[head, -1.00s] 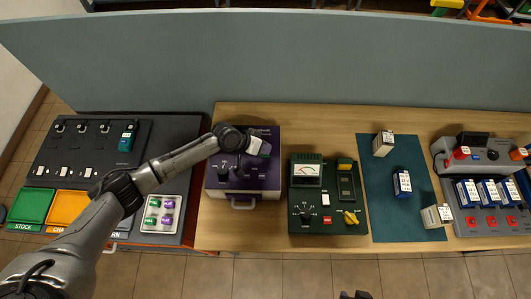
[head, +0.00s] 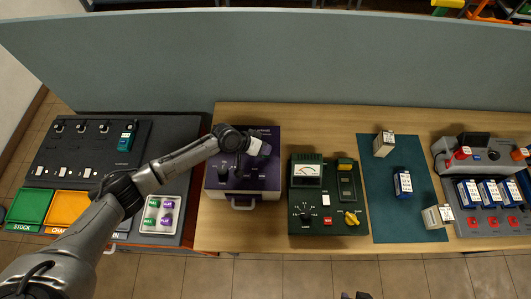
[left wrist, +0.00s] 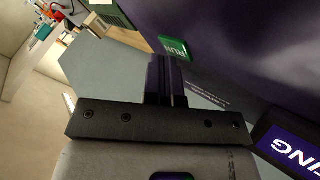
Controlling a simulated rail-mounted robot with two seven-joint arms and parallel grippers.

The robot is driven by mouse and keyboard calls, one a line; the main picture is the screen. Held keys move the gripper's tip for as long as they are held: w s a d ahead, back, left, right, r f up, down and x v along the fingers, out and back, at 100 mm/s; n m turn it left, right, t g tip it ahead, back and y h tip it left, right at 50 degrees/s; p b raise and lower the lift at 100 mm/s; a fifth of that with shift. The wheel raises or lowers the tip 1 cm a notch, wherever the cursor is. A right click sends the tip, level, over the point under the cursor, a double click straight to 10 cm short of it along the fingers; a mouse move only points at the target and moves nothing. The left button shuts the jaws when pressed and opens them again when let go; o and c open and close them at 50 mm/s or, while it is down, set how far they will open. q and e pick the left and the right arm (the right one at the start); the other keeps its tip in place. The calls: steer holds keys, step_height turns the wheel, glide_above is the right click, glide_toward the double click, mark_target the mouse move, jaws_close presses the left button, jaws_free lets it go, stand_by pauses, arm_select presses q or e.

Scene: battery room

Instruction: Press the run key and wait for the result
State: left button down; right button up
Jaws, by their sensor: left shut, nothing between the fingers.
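The purple tester (head: 215,175) stands on the wooden bench with dark knobs on its top and a handle at its front. In the left wrist view its green run key (left wrist: 173,47), lettered RUN, sits on the purple face. My left gripper (head: 262,148) is over the tester's far right part and hides what lies under it. In the left wrist view the left gripper's fingers (left wrist: 168,68) are together and empty, with their tips close to the run key. I cannot tell whether they touch it. Only dark tips of what seems my right gripper (head: 355,296) show at the bottom edge.
A green meter box (head: 330,235) stands right of the tester, then a teal mat (head: 385,225) with several small packs, and a grey rack (head: 455,150) with blue packs. Coloured trays (head: 68,208) and a dark panel lie left. A grey partition (head: 300,60) stands behind.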

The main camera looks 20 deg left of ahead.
arm_select(q)
steer(key=shift+r, duration=0.25)
steer(key=shift+r+p, duration=0.5)
steer(key=shift+p, duration=0.2)
steer(key=shift+r, duration=0.25)
step_height(320, 180, up, 5)
steer(key=p, duration=0.4)
steer(key=shift+f, duration=0.2)
